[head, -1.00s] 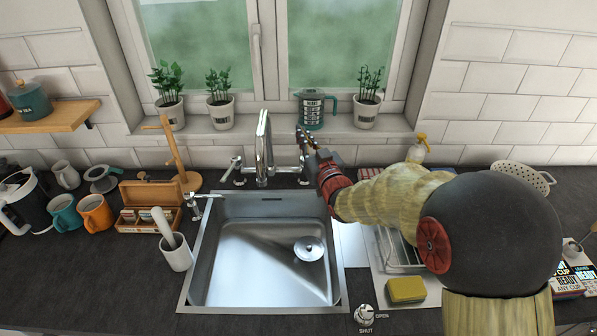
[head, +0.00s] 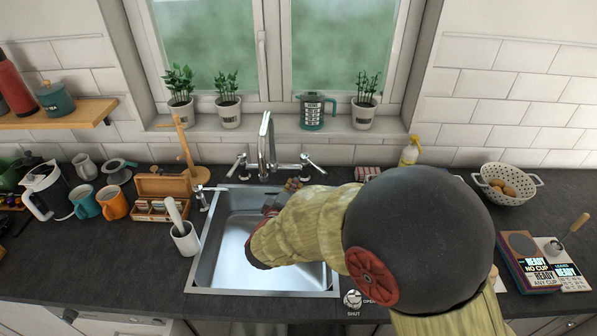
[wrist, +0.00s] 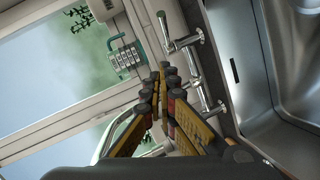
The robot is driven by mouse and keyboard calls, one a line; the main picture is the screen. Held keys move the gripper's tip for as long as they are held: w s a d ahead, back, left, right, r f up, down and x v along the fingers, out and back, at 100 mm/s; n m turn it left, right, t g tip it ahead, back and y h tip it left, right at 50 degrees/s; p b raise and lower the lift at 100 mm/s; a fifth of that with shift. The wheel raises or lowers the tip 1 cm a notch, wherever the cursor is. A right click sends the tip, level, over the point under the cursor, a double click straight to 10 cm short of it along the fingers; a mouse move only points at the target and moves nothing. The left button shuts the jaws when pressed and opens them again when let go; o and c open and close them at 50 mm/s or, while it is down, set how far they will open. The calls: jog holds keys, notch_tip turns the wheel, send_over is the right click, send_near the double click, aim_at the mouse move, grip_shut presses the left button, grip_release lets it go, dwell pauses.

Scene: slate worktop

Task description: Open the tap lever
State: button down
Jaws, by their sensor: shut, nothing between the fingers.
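The chrome tap (head: 267,150) stands behind the sink, with a tall spout and a lever on each side. The left lever (head: 237,166) and right lever (head: 312,163) are both visible in the head view. In the wrist view the right lever (wrist: 166,32) is above my fingertips in the picture, apart from them. My gripper (head: 293,185) is over the back edge of the sink, in front of the tap and below the right lever in the picture. In the wrist view my gripper (wrist: 165,78) has its yellow and dark fingers together, with nothing between them. My arm hides part of the sink.
The steel sink (head: 222,240) lies in the slate worktop (head: 110,262). A small dial marked SHUT and OPEN (head: 353,299) is at the front. A wooden box (head: 162,208) and white pot (head: 186,240) stand left; a spray bottle (head: 410,151) and colander (head: 506,186) stand right.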

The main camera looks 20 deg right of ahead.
jog(key=b, duration=0.4)
send_near(313, 165)
jog(key=w, duration=0.3)
jog(key=shift+d+f+b, duration=0.15)
jog(key=shift+d+b, duration=0.6)
jog(key=shift+d, duration=0.65)
jog(key=shift+s+d+n, duration=0.1)
jog(key=shift+d+n, duration=0.05)
jog(key=shift+n, duration=0.15)
